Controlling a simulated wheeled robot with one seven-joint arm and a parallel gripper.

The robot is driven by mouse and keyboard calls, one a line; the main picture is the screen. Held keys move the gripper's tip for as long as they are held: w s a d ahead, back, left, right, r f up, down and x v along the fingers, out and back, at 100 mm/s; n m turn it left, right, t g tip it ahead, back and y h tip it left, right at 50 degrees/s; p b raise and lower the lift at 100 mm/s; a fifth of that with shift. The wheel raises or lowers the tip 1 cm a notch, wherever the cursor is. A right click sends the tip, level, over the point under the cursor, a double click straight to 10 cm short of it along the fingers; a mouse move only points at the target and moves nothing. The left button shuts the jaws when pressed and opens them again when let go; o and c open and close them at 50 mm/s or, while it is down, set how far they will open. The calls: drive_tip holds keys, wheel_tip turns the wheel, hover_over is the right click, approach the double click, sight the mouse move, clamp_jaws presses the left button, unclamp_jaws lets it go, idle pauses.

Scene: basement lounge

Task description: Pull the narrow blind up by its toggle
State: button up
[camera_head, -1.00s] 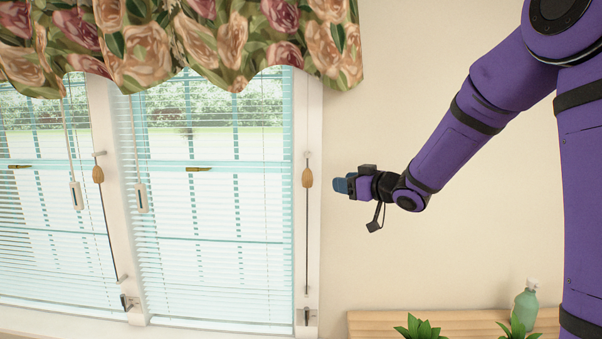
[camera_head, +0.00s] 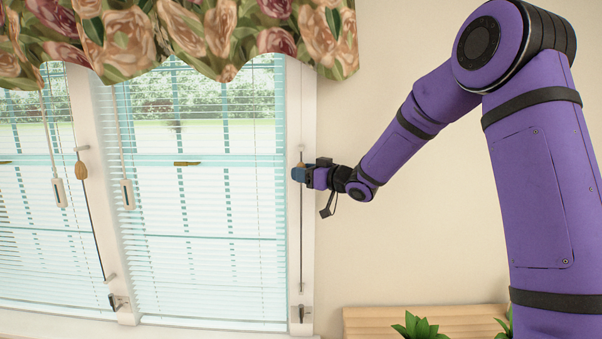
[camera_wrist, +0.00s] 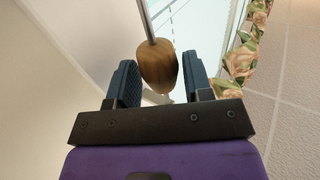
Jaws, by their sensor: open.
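The right-hand blind (camera_head: 215,200) hangs lowered with its slats over the window. A vertical rod or cord (camera_head: 301,235) runs along the frame at its right, with a wooden toggle (camera_head: 300,164) on it, mostly hidden by my gripper (camera_head: 298,174) in the head view. In the wrist view the brown wooden toggle (camera_wrist: 157,66) sits between the two blue fingers of my gripper (camera_wrist: 160,82).
A left-hand blind (camera_head: 30,220) has its own wooden toggle (camera_head: 81,170) on the middle post. White cord weights (camera_head: 59,192) hang before the blinds. A floral valance (camera_head: 190,35) hangs above. A wooden surface (camera_head: 375,322) with green plants (camera_head: 418,326) stands low at right.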

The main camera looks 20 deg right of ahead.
sight(301, 291)
drive_tip(key=shift+w+a, duration=0.35)
drive_tip(key=shift+w, duration=0.05)
clamp_jaws()
wheel_tip(301, 291, down, 35)
drive_tip(key=shift+s+f, duration=0.1)
drive_tip(key=shift+f, duration=0.2)
unclamp_jaws()
drive_tip(key=shift+f, duration=0.1)
